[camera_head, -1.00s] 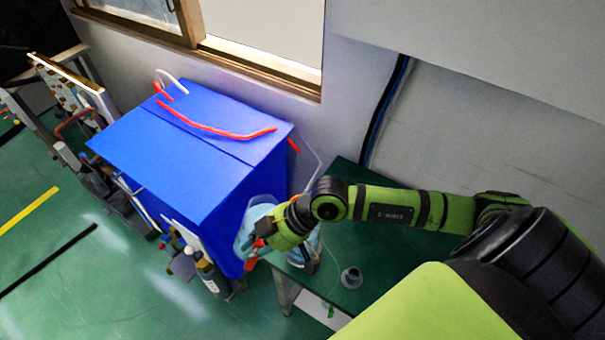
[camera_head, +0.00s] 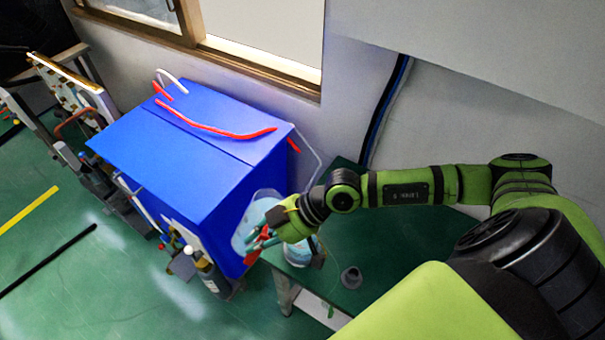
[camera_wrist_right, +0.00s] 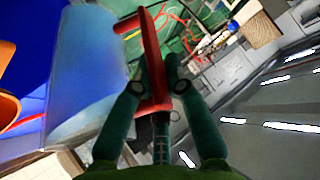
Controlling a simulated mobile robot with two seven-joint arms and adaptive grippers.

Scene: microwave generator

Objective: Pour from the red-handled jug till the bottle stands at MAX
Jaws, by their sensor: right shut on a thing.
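My right gripper (camera_head: 262,238) is shut on the red handle of the jug, a pale blue, see-through vessel (camera_head: 258,206) beside the blue cabinet. In the right wrist view the red handle (camera_wrist_right: 150,60) lies between my gripper's fingers (camera_wrist_right: 160,85), with the pale jug body (camera_wrist_right: 90,70) to its left. The jug looks tilted; its spout and any flow are not clear. A rounded container with light blue in it (camera_head: 296,254), likely the bottle, stands on the green table just below my right gripper, partly hidden by it. Its MAX mark cannot be read. My left gripper is not in view.
The large blue cabinet (camera_head: 185,150) stands left of the jug, with red tubes on top. A small grey funnel-like piece (camera_head: 351,278) sits on the green table (camera_head: 385,255). Bottles and fittings (camera_head: 210,270) crowd the cabinet's front. The table's right part looks clear.

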